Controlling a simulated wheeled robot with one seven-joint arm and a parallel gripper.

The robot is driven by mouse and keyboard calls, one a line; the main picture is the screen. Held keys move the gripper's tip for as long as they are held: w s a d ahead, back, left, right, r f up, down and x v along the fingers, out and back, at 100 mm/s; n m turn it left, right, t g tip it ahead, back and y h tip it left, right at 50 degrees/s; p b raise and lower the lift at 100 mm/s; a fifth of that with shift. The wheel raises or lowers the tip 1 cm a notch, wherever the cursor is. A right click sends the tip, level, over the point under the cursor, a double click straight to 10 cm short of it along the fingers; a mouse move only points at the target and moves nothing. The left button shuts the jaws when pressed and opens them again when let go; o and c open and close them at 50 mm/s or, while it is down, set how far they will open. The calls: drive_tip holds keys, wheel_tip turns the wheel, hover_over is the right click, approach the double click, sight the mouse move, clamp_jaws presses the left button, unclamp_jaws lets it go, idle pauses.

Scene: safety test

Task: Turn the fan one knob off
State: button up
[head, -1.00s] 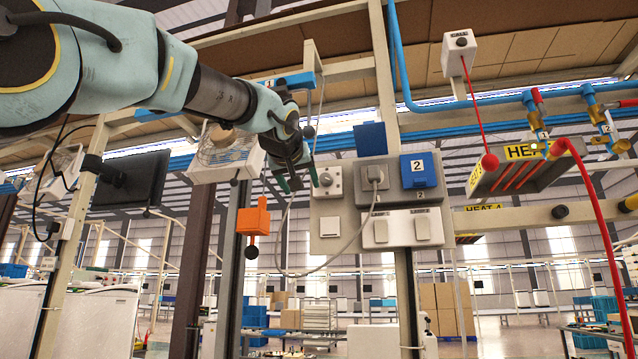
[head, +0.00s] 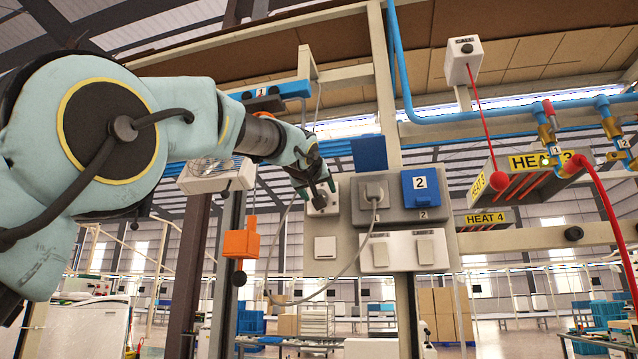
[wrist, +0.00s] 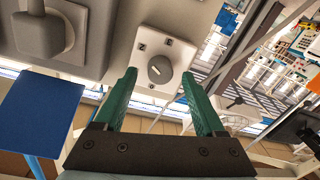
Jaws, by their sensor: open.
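A round grey knob (wrist: 160,69) with a pale pointer mark sits on a white square plate, showing between my fingertips in the wrist view. In the head view the knob's white plate (head: 331,209) is on the upper left of the grey panel, and my gripper hides most of the knob. My gripper (head: 318,196) is open, its green fingers (wrist: 159,77) on either side of the knob. I cannot tell whether they touch it. A caged fan (head: 212,168) shows behind my arm.
Right of the knob are a plugged socket (head: 373,194) with a hanging grey cable and a blue cover marked 2 (head: 421,186). White switches (head: 402,251) sit below. An orange box (head: 240,243) hangs at left; a red pull-cord ball (head: 499,181) hangs at right.

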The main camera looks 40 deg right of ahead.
drive_tip(key=shift+w+d, duration=0.3)
drive_tip(key=shift+d, duration=0.15)
clamp_jaws()
idle(0.4)
